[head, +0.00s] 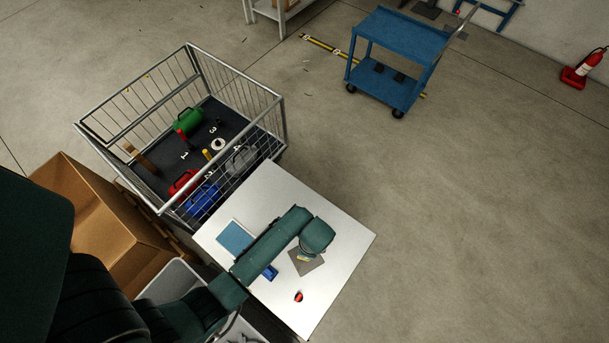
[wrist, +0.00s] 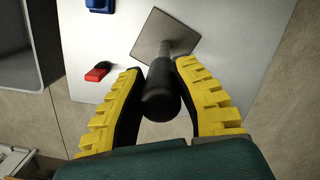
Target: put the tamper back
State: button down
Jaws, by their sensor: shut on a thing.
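The tamper shows in the wrist view as a black handle (wrist: 160,95) with a short grey shaft and a square grey plate (wrist: 163,38). In the head view its plate (head: 308,263) is over the white table (head: 340,236), partly covered by my arm. My gripper (wrist: 162,76) is shut on the black handle, with a yellow-padded finger on either side. It also shows in the head view (head: 304,256), under the end of my arm. I cannot tell whether the plate touches the table top.
A wire cage (head: 282,118) with numbered spots holds several coloured cans and small items. On the table are a blue square pad (head: 236,237), a blue block (head: 270,272) and a red-and-black item (head: 299,296). A blue cart (head: 402,40) stands at the back.

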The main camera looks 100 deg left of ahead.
jog(key=c, duration=1)
grip_release()
jog(key=shift+f, duration=0.1)
jog(key=shift+o, duration=0.2)
